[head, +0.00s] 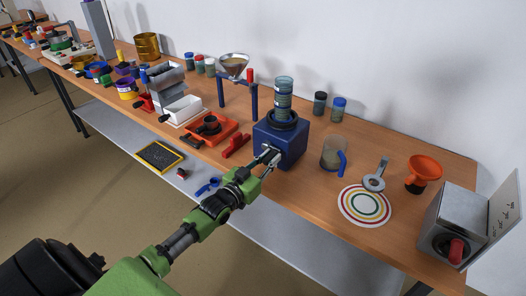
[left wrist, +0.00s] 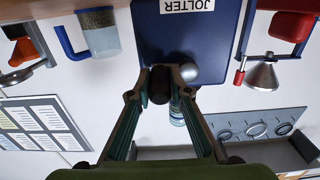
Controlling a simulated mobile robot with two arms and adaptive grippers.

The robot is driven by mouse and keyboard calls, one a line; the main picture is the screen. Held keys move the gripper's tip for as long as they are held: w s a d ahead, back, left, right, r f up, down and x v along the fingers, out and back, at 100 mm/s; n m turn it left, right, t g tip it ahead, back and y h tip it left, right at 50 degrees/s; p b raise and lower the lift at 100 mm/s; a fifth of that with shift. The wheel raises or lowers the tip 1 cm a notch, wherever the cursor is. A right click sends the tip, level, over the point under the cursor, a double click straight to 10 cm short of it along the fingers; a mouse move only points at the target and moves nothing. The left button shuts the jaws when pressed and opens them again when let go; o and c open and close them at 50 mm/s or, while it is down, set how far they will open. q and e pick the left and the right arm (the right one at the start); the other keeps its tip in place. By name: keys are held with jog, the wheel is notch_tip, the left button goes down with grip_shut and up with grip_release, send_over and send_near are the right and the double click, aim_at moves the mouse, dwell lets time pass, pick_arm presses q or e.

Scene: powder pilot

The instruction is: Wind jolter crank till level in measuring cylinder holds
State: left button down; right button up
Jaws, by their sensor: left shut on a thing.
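The jolter (head: 290,152) is a dark blue box on the bench. Its label reads JOLTER in the left wrist view (left wrist: 150,40), where the picture is upside down. The clear measuring cylinder (head: 284,86) stands upright on the jolter's dark round top, with greyish-teal contents; the exact level is too small to read. My left gripper (head: 269,157) is at the jolter's front face. In the left wrist view its fingers close around the dark crank handle (left wrist: 160,86), beside a grey round hub (left wrist: 187,72). My right gripper is not in view.
A jug with a blue handle (head: 334,154) stands close to the jolter's right. A red scoop-like piece (head: 236,145) lies to its left, near a funnel on a blue stand (head: 234,66). Two capped jars (head: 338,109) stand behind. A ringed mat (head: 365,205) lies further right.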

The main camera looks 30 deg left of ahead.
pick_arm(q)
jog(key=r+p, duration=0.2)
jog(key=shift+a+r, duration=0.3)
jog(key=shift+f, duration=0.15)
jog(key=shift+a, duration=0.1)
